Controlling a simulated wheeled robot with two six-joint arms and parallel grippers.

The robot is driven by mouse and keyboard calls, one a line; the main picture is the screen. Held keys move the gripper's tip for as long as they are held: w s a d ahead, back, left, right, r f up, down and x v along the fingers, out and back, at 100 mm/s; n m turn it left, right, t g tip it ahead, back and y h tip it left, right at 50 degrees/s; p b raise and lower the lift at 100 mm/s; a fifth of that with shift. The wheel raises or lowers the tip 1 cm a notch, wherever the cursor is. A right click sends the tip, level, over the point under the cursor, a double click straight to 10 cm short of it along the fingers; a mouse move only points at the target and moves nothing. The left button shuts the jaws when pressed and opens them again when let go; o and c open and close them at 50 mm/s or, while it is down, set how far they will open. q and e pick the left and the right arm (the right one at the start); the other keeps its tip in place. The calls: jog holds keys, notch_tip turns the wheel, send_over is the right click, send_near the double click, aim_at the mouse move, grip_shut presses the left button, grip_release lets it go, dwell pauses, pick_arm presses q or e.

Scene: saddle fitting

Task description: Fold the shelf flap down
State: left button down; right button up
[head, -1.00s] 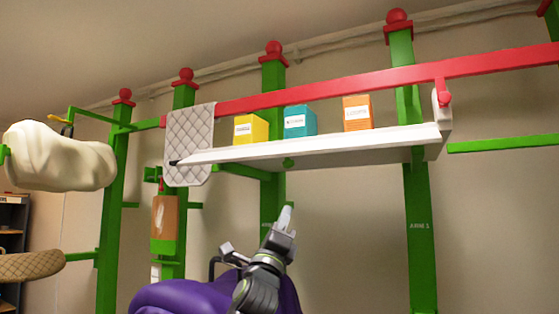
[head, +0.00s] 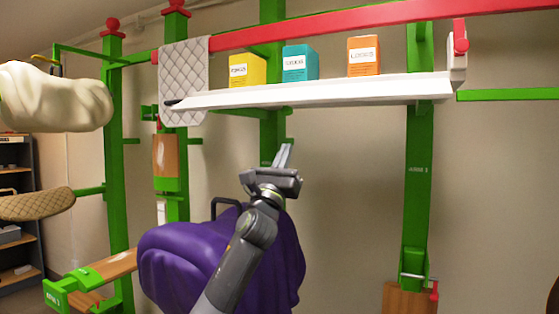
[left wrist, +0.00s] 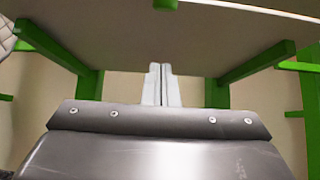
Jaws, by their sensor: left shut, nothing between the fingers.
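The white shelf (head: 330,94), which I take for the shelf flap, runs level across the upper part of the head view, below a red rail (head: 350,24). A yellow box (head: 247,70), a teal box (head: 300,63) and an orange box (head: 364,56) stand on it. My left gripper (head: 284,155) is shut and empty, pointing up, and in the head view it shows below the shelf's front edge. In the left wrist view the shut fingers (left wrist: 161,85) point toward the shelf's underside (left wrist: 150,35), which has green brackets on both sides. My right gripper is not in view.
A purple draped saddle shape (head: 220,260) is beside my left arm. Green posts (head: 416,180) stand behind the shelf. A quilted grey pad (head: 184,80) hangs at its left end, and a cream saddle (head: 55,97) is at the far left. The wall area right of my gripper is open.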

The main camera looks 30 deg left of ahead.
aim_at(288, 103)
pick_arm(q)
notch_tip(288, 103, up, 6)
jog(key=p, duration=0.3)
jog(key=shift+w+r+p, duration=0.25)
jog(key=shift+w+p, duration=0.1)
jog(key=shift+p, duration=0.05)
